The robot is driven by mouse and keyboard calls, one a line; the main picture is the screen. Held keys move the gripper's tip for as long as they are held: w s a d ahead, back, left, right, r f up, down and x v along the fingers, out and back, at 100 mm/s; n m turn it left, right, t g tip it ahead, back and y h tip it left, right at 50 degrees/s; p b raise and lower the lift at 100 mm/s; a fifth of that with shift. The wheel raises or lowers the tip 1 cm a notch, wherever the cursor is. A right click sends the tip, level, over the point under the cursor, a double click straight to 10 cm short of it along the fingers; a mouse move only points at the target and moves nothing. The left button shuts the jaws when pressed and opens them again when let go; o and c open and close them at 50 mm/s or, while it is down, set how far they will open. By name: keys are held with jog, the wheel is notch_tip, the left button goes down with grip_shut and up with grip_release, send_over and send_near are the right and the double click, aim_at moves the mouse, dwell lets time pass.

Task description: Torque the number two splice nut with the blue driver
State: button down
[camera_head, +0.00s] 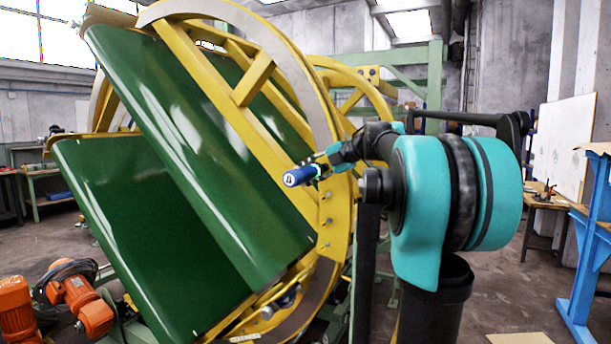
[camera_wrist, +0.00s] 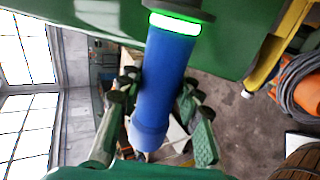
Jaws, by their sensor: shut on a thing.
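The blue driver (camera_head: 299,176) is in my gripper (camera_head: 322,168), in front of the yellow ring (camera_head: 333,110). In the wrist view the blue driver (camera_wrist: 168,75) lies between the two fingers of my gripper (camera_wrist: 158,92), which is shut on it. A glowing green-white band shows near the driver's dark end, close to a green surface. Several small nuts or bolts (camera_head: 327,220) sit on a yellow splice plate on the ring, just right of and below the driver. I cannot read any number, so I cannot tell which is number two.
Large green curved panels (camera_head: 175,150) fill the ring inverter on the left. Orange motors (camera_head: 78,297) stand at lower left. A workbench (camera_head: 546,203) and a blue stand (camera_head: 580,280) are at the right. Open floor shows between them and my arm.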

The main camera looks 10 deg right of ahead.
jog(key=shift+w+d, duration=0.4)
jog(key=shift+w, duration=0.1)
dwell(1.7)
